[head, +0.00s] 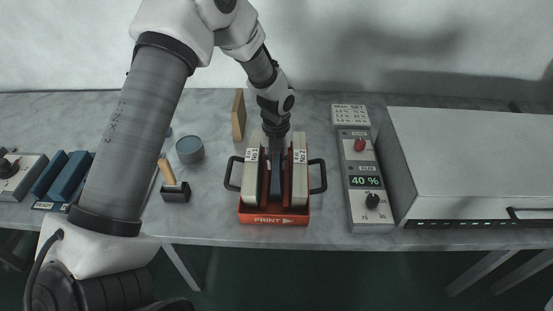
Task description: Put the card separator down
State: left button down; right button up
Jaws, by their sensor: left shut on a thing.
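A red-orange tray (273,217) marked PRINT, with a dark handle on each side, stands on the table at the middle. Two pale upright blocks labelled No.1 (251,178) and No.2 (299,178) stand in it with a gap between them. My left gripper (276,148) points down over this gap and is shut on a thin dark grey piece, apparently the card separator (275,182). The piece is upright between the blocks. Its lower end is hard to see, so I cannot tell whether it touches the tray floor. My right gripper is not in view.
A tan board (238,115) stands behind the tray, near my left arm. A round grey-blue tin (189,150) and a wooden-handled tool in a dark holder (175,192) are left. A control box (358,180) reading 40 % and a large grey machine (465,165) are right.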

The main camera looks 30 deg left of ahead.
pick_arm(q)
jog(key=shift+s, duration=0.2)
jog(key=c, duration=1)
grip_release()
jog(key=shift+w+f, duration=0.1)
jog(key=shift+r, duration=0.25)
notch_tip(320, 180, up, 12)
jog(key=shift+f+b, duration=0.1)
jog(key=shift+b, duration=0.65)
